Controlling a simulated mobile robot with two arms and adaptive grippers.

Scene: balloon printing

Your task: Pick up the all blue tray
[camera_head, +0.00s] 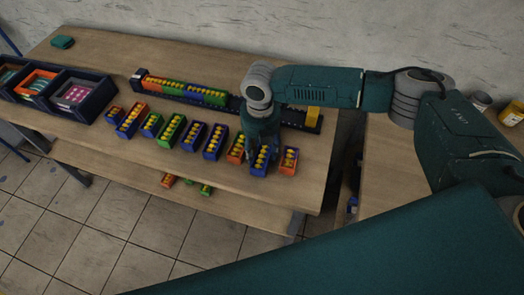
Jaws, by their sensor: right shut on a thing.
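My right gripper (262,142) points down over the front part of the wooden table (105,55). It is shut on a blue tray (259,171) with yellow pieces in it, near the table's front edge. The gripper hides the back of this tray, and I cannot tell whether it is clear of the tabletop. Other mostly blue trays (193,137) (213,143) stand to its left in the same row. My left gripper is not in view.
An orange tray (236,149) is close left of the held tray and another (289,161) close right. A long dark rack (235,102) holds coloured trays behind. Dark bins (92,105) stand at the left. The table's back middle is clear.

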